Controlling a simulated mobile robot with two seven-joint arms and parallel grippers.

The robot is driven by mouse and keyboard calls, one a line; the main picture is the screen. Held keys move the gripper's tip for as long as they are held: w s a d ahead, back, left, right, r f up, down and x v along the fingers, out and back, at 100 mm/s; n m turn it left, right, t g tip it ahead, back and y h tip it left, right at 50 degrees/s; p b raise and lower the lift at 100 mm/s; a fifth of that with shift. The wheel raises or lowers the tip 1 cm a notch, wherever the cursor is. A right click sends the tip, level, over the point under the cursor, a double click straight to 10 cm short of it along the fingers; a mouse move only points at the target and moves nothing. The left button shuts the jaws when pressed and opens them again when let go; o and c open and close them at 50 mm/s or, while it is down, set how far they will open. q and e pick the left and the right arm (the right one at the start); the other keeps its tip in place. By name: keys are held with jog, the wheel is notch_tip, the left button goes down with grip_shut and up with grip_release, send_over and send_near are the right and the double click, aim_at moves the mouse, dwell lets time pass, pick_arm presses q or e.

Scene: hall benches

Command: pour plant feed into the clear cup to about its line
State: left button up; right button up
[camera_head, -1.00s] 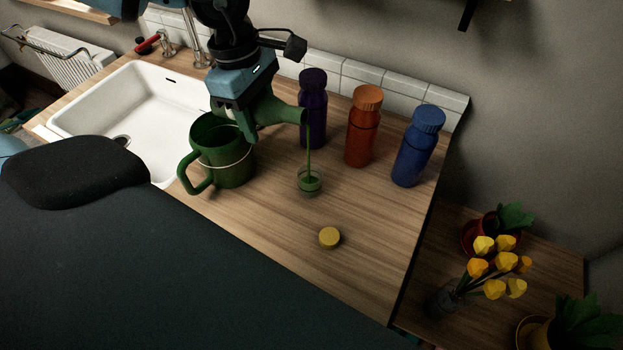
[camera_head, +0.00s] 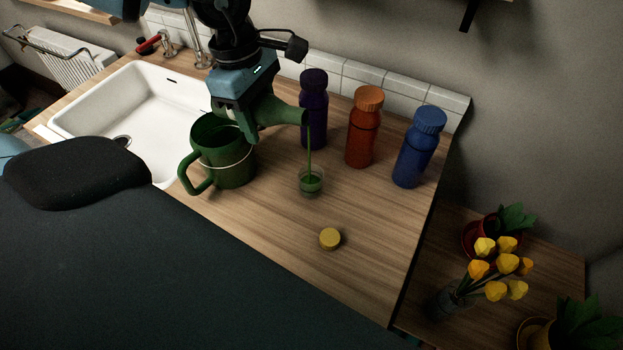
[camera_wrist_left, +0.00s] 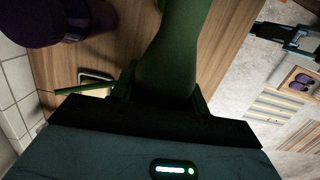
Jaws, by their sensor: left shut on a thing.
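My left gripper (camera_head: 246,118) is shut on a green bottle (camera_head: 284,114), tipped on its side with its mouth to the right. The bottle also fills the middle of the left wrist view (camera_wrist_left: 170,62). A thin green stream falls from its mouth into the small clear cup (camera_head: 311,188) on the worktop. Green liquid shows in the cup. I cannot make out the cup's line or the exact level against it. A yellow cap (camera_head: 329,238) lies on the worktop in front of the cup. My right gripper is not seen.
A green jug (camera_head: 232,165) with a pale band stands left of the cup, under the gripper. Purple (camera_head: 314,110), orange (camera_head: 361,135) and blue (camera_head: 414,158) bottles stand behind and right. A white sink (camera_head: 85,105) is at left. The front right worktop (camera_head: 375,255) is clear.

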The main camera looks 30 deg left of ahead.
pick_arm(q)
jog(key=shift+f+b, duration=0.1)
jog(key=shift+b, duration=0.25)
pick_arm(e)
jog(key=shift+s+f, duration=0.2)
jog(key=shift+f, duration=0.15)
pick_arm(q)
jog(key=shift+d+r+h, duration=0.15)
jog(key=shift+r+h, duration=0.45)
jog(key=shift+h, duration=0.3)
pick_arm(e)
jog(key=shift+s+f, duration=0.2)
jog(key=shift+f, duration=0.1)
pick_arm(q)
jog(key=shift+d+b, duration=0.1)
jog(key=shift+b, duration=0.2)
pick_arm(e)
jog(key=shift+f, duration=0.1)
